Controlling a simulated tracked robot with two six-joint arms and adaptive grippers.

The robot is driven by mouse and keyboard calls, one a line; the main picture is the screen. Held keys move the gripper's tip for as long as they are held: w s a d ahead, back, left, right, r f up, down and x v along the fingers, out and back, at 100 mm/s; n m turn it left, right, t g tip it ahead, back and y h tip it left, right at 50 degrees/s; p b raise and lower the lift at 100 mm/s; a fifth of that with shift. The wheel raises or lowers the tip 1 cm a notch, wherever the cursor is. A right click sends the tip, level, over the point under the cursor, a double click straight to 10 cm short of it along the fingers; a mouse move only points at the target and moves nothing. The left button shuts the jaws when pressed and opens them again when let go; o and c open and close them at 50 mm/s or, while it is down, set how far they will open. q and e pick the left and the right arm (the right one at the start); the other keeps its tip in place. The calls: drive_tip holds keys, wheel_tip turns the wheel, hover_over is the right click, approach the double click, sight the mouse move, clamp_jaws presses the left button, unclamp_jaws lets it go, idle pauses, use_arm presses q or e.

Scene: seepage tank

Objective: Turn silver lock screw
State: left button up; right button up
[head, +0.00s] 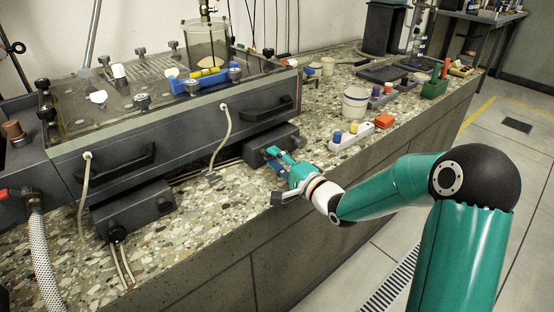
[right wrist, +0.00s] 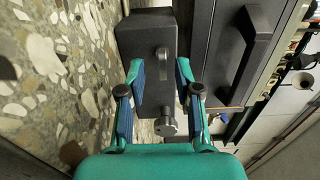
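The block (head: 262,146) sits at the base of the tank in the head view, where the screw cannot be made out. My right gripper (right wrist: 161,78) is open, with one blue-padded finger on each side of the screw. A visible gap separates each finger from the screw head. In the head view my right gripper (head: 274,172) is at the block's front right. My left gripper is not in view.
The grey tank front (head: 185,128) with black handles stands behind. A second grey block (head: 133,208) is at left. A white rack (head: 350,136) with coloured caps and a red-orange object (head: 384,120) stand to the right. The speckled counter (head: 215,215) is clear in front.

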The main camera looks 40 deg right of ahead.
drive_tip(key=s, duration=1.2)
drive_tip(key=shift+d, duration=0.45)
